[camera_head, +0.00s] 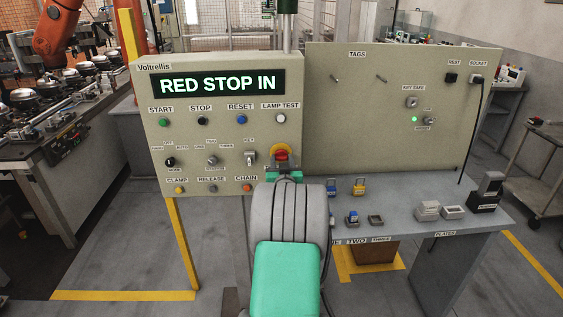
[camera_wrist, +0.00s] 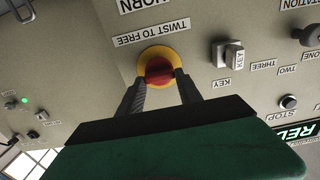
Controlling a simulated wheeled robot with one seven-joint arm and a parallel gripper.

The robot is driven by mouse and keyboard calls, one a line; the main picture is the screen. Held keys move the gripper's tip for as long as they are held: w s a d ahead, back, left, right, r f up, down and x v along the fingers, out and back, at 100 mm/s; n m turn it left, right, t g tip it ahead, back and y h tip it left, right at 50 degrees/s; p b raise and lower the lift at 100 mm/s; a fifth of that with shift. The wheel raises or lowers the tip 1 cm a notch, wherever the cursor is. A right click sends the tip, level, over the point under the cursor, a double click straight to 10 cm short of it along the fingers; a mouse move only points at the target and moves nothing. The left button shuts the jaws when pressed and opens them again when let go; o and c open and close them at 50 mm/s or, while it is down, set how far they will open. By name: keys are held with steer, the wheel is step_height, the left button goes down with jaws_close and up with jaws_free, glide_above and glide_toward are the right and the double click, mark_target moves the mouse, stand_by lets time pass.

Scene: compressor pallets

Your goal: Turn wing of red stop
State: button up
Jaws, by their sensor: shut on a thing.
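The red stop (camera_head: 281,154) is a round red button on a yellow surround on the grey panel. In the wrist view the red stop (camera_wrist: 157,67) sits beside the label TWIST TO FREE, which appears upside down. My gripper (camera_wrist: 159,82) has one dark finger on either side of the red button and is shut on it. In the head view my gripper (camera_head: 283,171) is at the button, and my arm hides the area below it. The button's wing cannot be made out clearly. The display (camera_head: 218,83) reads RED STOP IN.
The key switch (camera_head: 250,157) is just left of the red stop; it also shows in the wrist view (camera_wrist: 229,54). The CHAIN button (camera_head: 247,188) is below it. A shelf (camera_head: 400,211) with padlocks and small blocks extends right. A tags board (camera_head: 350,110) stands behind it.

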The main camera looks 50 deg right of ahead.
steer(key=shift+c, duration=0.9)
steer(key=shift+f+b, duration=0.15)
steer(key=shift+b, duration=0.4)
steer(key=shift+m+b, duration=0.4)
steer(key=m+b, duration=0.2)
steer(key=b, duration=0.2)
steer(key=shift+s+f+m, duration=0.1)
steer(key=shift+f+m, duration=0.05)
steer(key=shift+m, duration=0.25)
steer(key=shift+m+b, duration=1)
steer(key=shift+b, duration=0.2)
steer(key=shift+d+r+m+b, duration=0.1)
steer(key=shift+r+m+b, duration=0.15)
steer(key=shift+m+b, duration=0.45)
